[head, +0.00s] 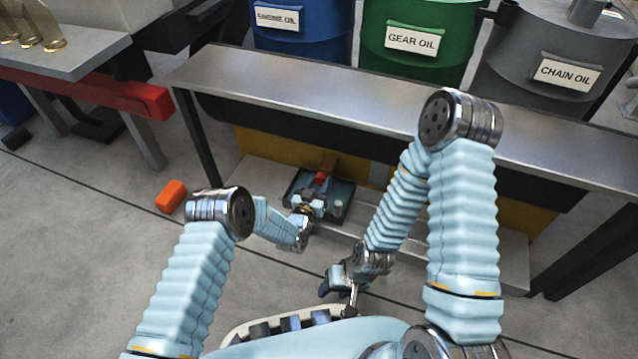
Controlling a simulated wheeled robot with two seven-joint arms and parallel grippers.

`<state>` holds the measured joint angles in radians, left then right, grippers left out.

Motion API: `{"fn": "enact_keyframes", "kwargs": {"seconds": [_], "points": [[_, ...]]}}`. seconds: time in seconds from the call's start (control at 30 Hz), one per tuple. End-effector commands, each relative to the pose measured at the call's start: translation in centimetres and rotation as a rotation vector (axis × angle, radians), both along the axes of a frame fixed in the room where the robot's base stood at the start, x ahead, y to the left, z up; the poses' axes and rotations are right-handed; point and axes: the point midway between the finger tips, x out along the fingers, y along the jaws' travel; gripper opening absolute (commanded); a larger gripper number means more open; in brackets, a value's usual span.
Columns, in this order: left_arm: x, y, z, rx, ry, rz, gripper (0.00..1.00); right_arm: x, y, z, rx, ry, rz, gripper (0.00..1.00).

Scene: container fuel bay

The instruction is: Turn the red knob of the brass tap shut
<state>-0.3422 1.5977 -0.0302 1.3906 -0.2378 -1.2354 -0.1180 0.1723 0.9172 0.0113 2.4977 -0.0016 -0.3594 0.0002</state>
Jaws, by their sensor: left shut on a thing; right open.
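The red knob (321,178) of the tap shows low down, in front of the yellow panel under the long metal bench. The brown, brass-like tap body (329,163) shows just behind it and is mostly hidden. My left gripper (318,188) reaches in from the left and is shut on the red knob, its jaws partly hiding it. A dark tray (343,211) lies on the low ledge under the tap and gripper. My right gripper (337,285) is open and empty, nearer to me, below and to the right of the tray.
The metal bench top (270,82) overhangs the tap. Blue (310,35), green (418,60) and grey (520,65) oil drums stand behind it. An orange block (171,196) lies on the floor at left. A red beam (90,90) sits at the far left. The floor at left is mostly clear.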

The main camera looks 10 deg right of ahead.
Motion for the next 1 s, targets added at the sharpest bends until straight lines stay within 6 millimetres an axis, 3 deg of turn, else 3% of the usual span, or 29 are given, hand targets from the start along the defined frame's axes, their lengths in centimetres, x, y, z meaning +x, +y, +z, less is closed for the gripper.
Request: {"fn": "enact_keyframes", "kwargs": {"seconds": [0.4,0.97,1.0], "points": [[-0.05,0.01,-0.08,0.183,-0.121,0.0,0.14,0.0,0.0,0.0,0.0,0.0,0.0,0.51],[-0.06,0.02,-0.1,0.216,-0.143,0.001,0.14,0.0,0.0,0.0,0.0,0.0,0.0,0.51],[-0.06,0.03,-0.1,0.215,-0.143,0.001,0.46,0.0,0.0,0.0,0.0,0.0,0.0,0.51]]}}
